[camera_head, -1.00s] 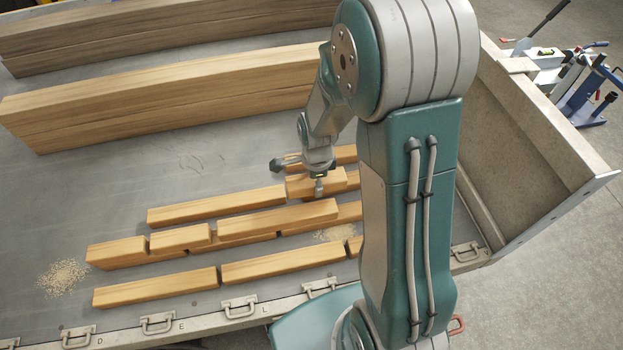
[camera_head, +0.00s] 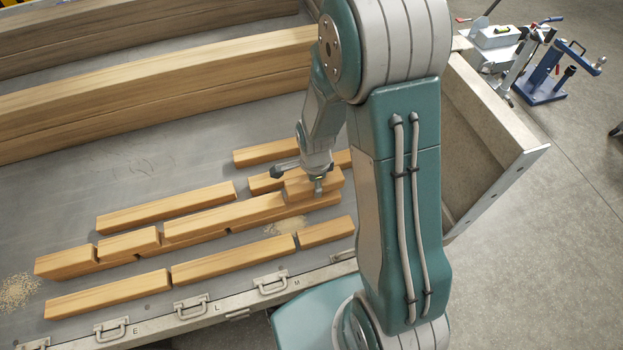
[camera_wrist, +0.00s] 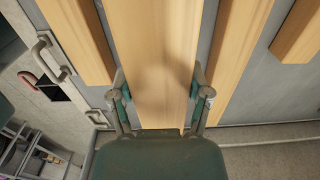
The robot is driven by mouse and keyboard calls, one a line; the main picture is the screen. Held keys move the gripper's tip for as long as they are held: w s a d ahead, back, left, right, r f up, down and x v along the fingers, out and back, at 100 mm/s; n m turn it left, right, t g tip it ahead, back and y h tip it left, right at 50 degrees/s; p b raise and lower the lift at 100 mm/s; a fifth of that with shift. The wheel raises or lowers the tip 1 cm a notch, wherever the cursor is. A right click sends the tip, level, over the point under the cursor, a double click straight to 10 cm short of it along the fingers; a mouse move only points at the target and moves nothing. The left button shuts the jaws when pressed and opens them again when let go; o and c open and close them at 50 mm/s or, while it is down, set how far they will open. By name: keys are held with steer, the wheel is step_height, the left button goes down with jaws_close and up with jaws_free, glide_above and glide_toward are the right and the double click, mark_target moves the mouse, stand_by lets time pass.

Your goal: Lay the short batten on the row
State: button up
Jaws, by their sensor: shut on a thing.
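The short batten (camera_head: 299,190) is a pale wooden block, in the grasp of my gripper (camera_head: 318,187) in the head view. It is at the right end of the middle row, beside the end of the row's upper batten (camera_head: 225,217) and over a lower batten (camera_head: 325,201). I cannot tell whether it touches them. In the wrist view my gripper (camera_wrist: 160,94) has one finger on each side of the short batten (camera_wrist: 155,45), shut on it. The row's left part holds a short piece (camera_head: 128,243) and an end piece (camera_head: 66,262).
Separate battens lie behind (camera_head: 165,208) and in front (camera_head: 235,259) of the row. Large beams (camera_head: 150,90) lie further back. Sawdust (camera_head: 288,225) lies near the row. The trailer's end wall (camera_head: 490,140) is at right, with a blue tool stand (camera_head: 545,85) beyond.

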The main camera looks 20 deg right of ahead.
steer(key=shift+d+f, duration=0.5)
steer(key=shift+f, duration=0.7)
steer(key=shift+a+f, duration=0.55)
steer(key=shift+f, duration=0.15)
steer(key=shift+d+f, duration=0.2)
steer(key=shift+d, duration=0.15)
steer(key=o, duration=1.2)
steer(key=shift+a, duration=0.1)
steer(key=shift+o, duration=0.2)
steer(key=shift+a, duration=0.1)
